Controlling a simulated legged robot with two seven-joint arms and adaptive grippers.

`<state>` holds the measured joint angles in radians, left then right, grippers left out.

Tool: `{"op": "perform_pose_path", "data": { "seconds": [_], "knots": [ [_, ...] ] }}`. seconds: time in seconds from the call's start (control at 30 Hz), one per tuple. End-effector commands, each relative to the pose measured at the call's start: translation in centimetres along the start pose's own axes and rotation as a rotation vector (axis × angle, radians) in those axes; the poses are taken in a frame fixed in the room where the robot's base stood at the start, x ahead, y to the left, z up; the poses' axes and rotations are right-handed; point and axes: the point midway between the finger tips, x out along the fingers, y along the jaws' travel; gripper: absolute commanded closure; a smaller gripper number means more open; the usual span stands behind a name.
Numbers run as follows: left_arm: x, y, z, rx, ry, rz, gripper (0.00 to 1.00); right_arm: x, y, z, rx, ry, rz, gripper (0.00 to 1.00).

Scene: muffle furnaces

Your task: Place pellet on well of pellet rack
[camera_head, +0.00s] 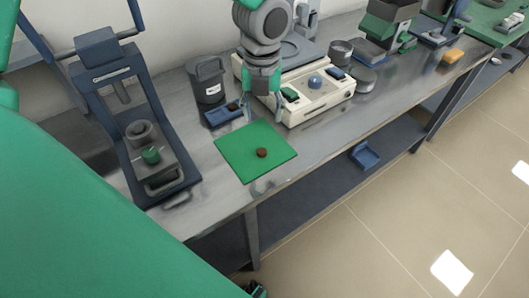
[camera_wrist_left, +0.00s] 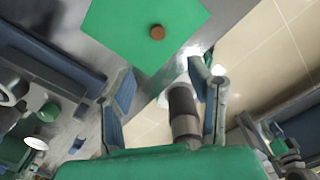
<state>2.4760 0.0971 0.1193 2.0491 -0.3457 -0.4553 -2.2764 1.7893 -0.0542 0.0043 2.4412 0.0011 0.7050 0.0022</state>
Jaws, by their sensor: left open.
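A small brown round pellet (camera_head: 262,153) lies on the green mat (camera_head: 240,165); it also shows in the left wrist view (camera_wrist_left: 157,32). A small blue holder (camera_head: 217,117), seemingly the pellet rack, stands behind the mat with a dark round piece at its right end; its wells are too small to make out. My left gripper (camera_head: 264,112) is open and empty, pointing down and raised above the bench near the mat. Its two fingers (camera_wrist_left: 165,85) are spread in the left wrist view. Part of what looks like my right gripper (camera_wrist_left: 280,145) shows at lower right there; its jaws are unclear.
A dark blue press (camera_head: 155,180) stands at left. A dark canister (camera_head: 207,80) and a cream instrument (camera_head: 330,103) stand behind the mat. A blue tray (camera_head: 365,156) lies on the lower shelf. The bench front edge and floor lie near the mat.

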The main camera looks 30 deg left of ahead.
Motion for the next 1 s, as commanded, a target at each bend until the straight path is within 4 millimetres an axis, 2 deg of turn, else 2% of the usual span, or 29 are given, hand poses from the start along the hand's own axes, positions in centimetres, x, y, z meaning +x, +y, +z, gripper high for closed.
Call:
{"op": "perform_pose_path", "data": {
  "seconds": [0.33,0.57,0.83,1.0],
  "knots": [
    [6.6,0.1,-0.1,0.002,0.003,0.004,0.54,0.9,0.0,0.0,-0.001,0.001,0.000,0.60],
    [8.3,0.0,-0.2,0.000,0.000,0.002,0.54,1.0,0.0,0.0,-0.001,0.001,0.000,0.60],
    [12.1,0.0,0.0,-0.001,0.002,0.003,0.54,1.3,0.0,0.1,-0.001,0.000,0.000,0.60],
    [13.3,-0.1,0.0,0.000,0.000,0.001,0.54,1.3,0.0,0.1,-0.001,0.000,0.000,0.60]
  ]
}}
